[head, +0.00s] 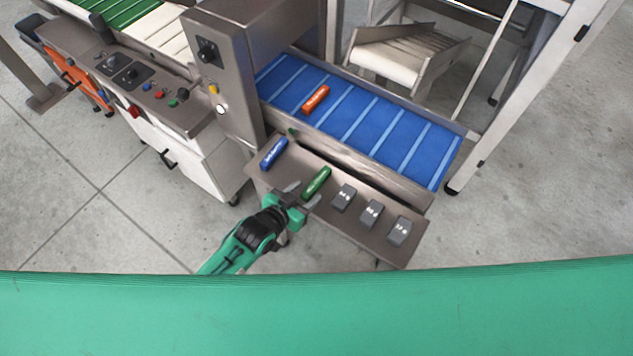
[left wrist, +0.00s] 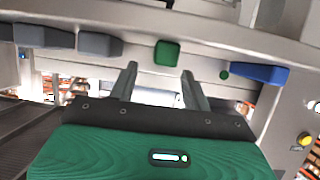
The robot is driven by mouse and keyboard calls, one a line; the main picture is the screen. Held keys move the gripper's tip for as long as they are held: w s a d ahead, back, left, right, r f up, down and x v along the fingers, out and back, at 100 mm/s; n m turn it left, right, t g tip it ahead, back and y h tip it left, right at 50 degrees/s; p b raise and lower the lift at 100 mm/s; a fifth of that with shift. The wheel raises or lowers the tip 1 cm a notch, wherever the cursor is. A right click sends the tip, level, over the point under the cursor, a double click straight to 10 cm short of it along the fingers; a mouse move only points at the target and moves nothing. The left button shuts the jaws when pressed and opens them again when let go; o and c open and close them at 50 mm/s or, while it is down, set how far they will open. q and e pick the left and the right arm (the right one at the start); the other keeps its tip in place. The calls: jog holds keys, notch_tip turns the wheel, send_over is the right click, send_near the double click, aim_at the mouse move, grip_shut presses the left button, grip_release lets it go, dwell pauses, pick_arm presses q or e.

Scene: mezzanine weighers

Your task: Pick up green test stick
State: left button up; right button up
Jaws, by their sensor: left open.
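The green test stick (head: 317,183) lies on a steel shelf (head: 330,222) beside the blue conveyor belt. In the left wrist view the green stick (left wrist: 167,54) shows end-on, ahead of the fingers and roughly between them. My left gripper (head: 301,197) is open and empty, close to the near end of the green stick. In the left wrist view its two fingers (left wrist: 159,82) stand apart with nothing between them. Whether a finger touches the stick cannot be told. My right gripper is not in view.
A blue stick (head: 274,153) lies left of the green one, and several grey blocks (head: 343,197) stand to its right on the shelf. An orange stick (head: 316,99) lies on the blue belt (head: 365,118). A steel column (head: 232,80) rises behind left.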

aim_at(312, 186)
pick_arm(q)
jog(key=shift+p+x, duration=0.45)
jog(key=shift+x, duration=2.15)
jog(key=shift+a+f, duration=0.1)
grip_shut()
